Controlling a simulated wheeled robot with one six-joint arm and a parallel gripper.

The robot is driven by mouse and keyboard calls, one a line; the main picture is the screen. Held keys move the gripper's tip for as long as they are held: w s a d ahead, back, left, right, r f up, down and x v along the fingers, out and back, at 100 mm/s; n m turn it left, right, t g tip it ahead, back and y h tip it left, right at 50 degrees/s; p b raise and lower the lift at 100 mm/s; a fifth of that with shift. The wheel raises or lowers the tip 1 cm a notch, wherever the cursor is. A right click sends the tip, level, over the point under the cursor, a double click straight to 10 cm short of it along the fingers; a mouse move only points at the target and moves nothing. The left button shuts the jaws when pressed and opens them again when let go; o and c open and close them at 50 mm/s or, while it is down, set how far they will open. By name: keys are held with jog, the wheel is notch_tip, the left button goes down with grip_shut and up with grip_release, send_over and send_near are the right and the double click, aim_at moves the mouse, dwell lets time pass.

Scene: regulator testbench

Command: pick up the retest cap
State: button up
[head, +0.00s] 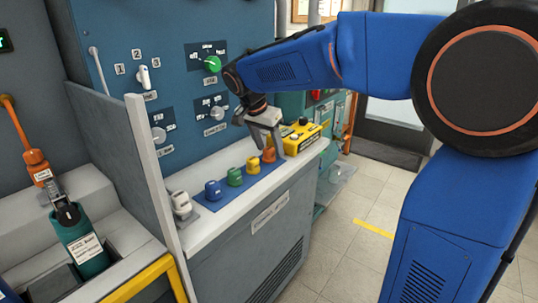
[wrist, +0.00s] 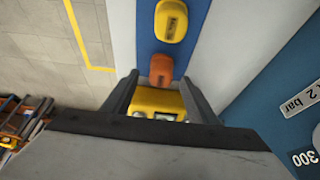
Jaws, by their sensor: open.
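Several small caps stand in a row on a blue strip (head: 222,196) on the bench: blue (head: 213,190), green (head: 235,177), yellow (head: 253,165) and orange (head: 269,155). I cannot read their labels, so I cannot tell which is the retest cap. My gripper (head: 271,147) is open over the right end of the row, by the orange cap. In the wrist view, the orange cap (wrist: 161,68) lies just beyond the gap between the fingertips (wrist: 160,84), and the yellow cap (wrist: 171,20) is farther up. Nothing is held.
A yellow box (head: 306,132) stands right of the row; it also shows between the fingers in the wrist view (wrist: 157,101). A white-grey item (head: 181,204) sits at the bench's left end. The blue panel (head: 180,60) with knobs rises behind. Floor at right is open.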

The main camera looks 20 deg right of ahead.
aim_at(270, 148)
jog(key=shift+x, duration=0.85)
jog(key=c, duration=1.1)
jog(key=shift+r, duration=0.1)
notch_tip(270, 148, up, 9)
jog(key=shift+r, duration=0.45)
